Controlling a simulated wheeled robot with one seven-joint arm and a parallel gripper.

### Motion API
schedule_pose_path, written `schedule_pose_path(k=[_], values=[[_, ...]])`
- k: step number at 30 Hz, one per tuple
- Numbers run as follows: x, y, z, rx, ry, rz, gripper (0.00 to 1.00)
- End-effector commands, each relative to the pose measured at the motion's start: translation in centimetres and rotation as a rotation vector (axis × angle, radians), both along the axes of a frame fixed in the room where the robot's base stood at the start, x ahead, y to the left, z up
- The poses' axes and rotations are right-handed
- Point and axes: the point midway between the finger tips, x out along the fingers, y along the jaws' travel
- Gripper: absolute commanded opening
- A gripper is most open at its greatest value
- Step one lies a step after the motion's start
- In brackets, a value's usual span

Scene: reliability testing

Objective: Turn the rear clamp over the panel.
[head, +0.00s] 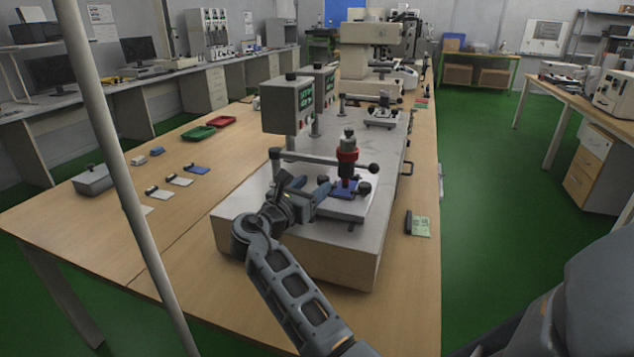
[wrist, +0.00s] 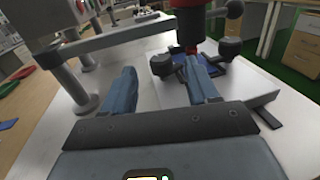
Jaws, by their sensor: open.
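A blue panel (head: 345,189) lies on a white plate under the red and black press head (head: 347,150); the panel also shows in the wrist view (wrist: 207,71). Two dark clamp knobs stand beside it: a left knob (wrist: 162,65) and a right knob (wrist: 230,48). The right knob also shows in the head view (head: 364,188). I cannot tell for sure which one is the rear clamp. My gripper (head: 312,185) is open, its blue fingers (wrist: 160,78) pointing at the plate. The left knob appears between the fingertips in the wrist view; contact cannot be judged.
A horizontal grey bar (head: 320,158) with a ball end crosses above the plate. Green-faced control boxes (head: 287,105) stand behind on the left. A green tray (head: 198,133) and small parts lie on the table's left side. A green-and-black item (head: 418,224) lies at the right.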

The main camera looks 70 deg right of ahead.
Motion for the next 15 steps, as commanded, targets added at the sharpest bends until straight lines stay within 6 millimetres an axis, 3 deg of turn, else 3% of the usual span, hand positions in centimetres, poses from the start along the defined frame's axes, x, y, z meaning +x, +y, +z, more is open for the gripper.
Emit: schedule_pose_path(k=[6,15], values=[[-0.3,-2.5,0.0,0.0,0.0,-0.001,0.59],[-0.4,-3.1,0.0,0.0,0.0,0.001,0.59]])
